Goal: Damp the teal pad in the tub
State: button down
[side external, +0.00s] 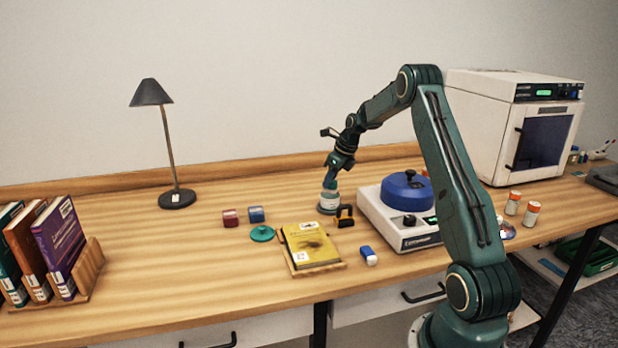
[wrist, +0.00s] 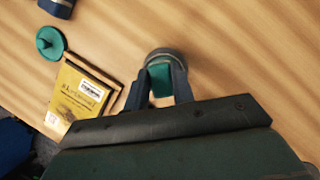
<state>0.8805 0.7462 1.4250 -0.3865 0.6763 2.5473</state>
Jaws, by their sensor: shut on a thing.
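My gripper (wrist: 160,82) is shut on the teal pad (wrist: 160,78), which shows between the two fingers in the wrist view. The tub (side external: 328,203) is a small pale round container with a label, upright on the table. In the side view my gripper (side external: 331,182) points down right at the tub's mouth. The tub's grey rim (wrist: 162,53) shows around and behind the pad in the wrist view. The pad's lower end seems to be at or inside the mouth; its exact depth is hidden. A round teal lid (side external: 262,234) lies on the table to the left.
A yellow book (side external: 311,245) on a wooden tray lies in front of the tub. A black-and-yellow object (side external: 345,216) and a white machine with a blue lid (side external: 407,190) stand close on the right.

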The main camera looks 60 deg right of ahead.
jog(key=shift+f, duration=1)
dwell(3.1)
jog(key=shift+r, duration=3.55)
